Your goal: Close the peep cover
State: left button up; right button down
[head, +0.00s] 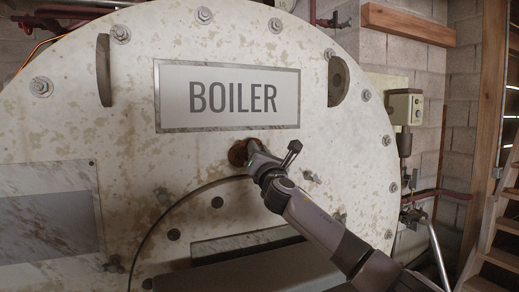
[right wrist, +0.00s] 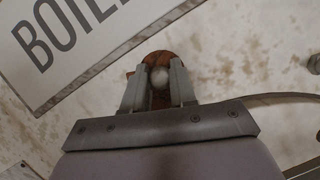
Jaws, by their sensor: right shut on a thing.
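The peep cover (head: 237,153) is a small rusty brown piece on the boiler front (head: 340,150), just below the BOILER plate. In the head view my gripper hides its right part. In the right wrist view the rusty cover (right wrist: 159,58) shows behind a pale round knob (right wrist: 159,77). My right gripper (head: 252,150) reaches it from the lower right. In the right wrist view its fingers (right wrist: 159,80) stand on both sides of the knob and are shut on it. I cannot tell whether the peep hole is covered. My left gripper is not in view.
The BOILER plate (head: 227,95) is close above the gripper. A curved door edge (head: 140,235) with a dark slot panel lies below. Bolts ring the boiler's rim. A grey box (head: 405,107) and wooden stairs (head: 500,225) are at the right.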

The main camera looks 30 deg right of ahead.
jog(key=shift+w+a+f+m+g+h, duration=0.1)
jog(key=shift+a+f+m+g+h, duration=0.6)
jog(key=shift+m, duration=1.9)
jog(key=shift+s+a+m+g+h, duration=0.1)
jog(key=shift+a+m+g+h, duration=0.3)
jog(key=shift+m+g, duration=1.5)
jog(key=shift+w+a+f+m+g+h, duration=0.15)
jog(key=shift+a+f+m+h, duration=0.3)
jog(key=shift+m, duration=2.85)
jog(key=shift+a+m, duration=0.2)
jog(key=shift+m, duration=0.1)
jog(key=shift+r, duration=0.1)
jog(key=c, duration=0.9)
grip_release()
jog(key=b+v, duration=0.2)
jog(key=v, duration=0.5)
